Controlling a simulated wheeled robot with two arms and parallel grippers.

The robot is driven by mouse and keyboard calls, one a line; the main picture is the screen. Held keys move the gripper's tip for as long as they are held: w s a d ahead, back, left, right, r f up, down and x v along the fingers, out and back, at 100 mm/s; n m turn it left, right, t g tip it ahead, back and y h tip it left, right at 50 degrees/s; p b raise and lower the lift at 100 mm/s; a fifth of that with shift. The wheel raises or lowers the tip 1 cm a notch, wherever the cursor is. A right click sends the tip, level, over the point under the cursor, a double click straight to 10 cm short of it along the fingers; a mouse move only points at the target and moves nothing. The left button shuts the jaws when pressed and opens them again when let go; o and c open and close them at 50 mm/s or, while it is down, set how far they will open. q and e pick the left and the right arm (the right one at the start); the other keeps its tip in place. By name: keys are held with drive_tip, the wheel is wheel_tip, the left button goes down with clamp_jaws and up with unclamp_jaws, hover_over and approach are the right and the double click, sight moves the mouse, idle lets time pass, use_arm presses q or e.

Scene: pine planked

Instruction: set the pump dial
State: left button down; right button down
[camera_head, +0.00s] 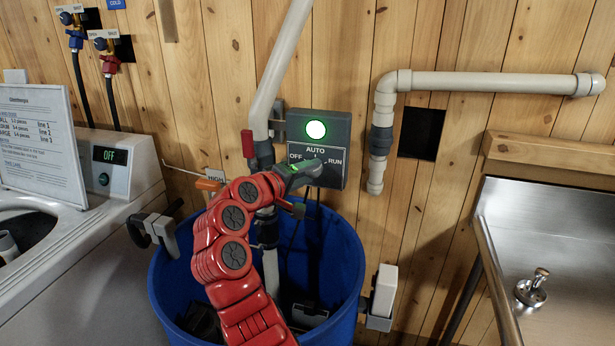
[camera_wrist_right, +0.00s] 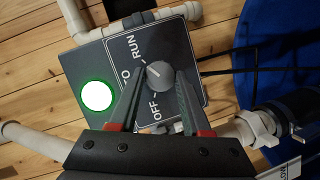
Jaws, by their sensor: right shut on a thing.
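The pump control box (camera_head: 337,130) is a grey panel on the plank wall with a lit green lamp (camera_head: 316,130) and OFF, AUTO and RUN labels. In the right wrist view its round grey dial (camera_wrist_right: 160,76) sits between the two fingers of my right gripper (camera_wrist_right: 161,80), which is shut on it. The dial has a pale pointer mark; which label it points at I cannot tell for sure. A finger hides part of the AUTO label. In the head view my right gripper (camera_head: 312,166) covers the dial. My left gripper is not in view.
A blue tub (camera_head: 345,260) with pipes and cables stands below the box. A pale pipe (camera_head: 282,70) with a red-handled valve (camera_head: 248,143) rises beside it. A washer (camera_head: 120,165) is at left, a steel sink (camera_head: 560,250) at right.

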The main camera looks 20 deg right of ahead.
drive_tip(key=shift+f+m+y, duration=0.1)
drive_tip(key=shift+m+y, duration=0.2)
idle(0.4)
drive_tip(key=shift+c, duration=1.8)
unclamp_jaws()
drive_tip(key=b+v, duration=0.1)
drive_tip(key=v, duration=1.6)
drive_tip(key=shift+s+a, duration=0.15)
drive_tip(key=shift+s, duration=0.05)
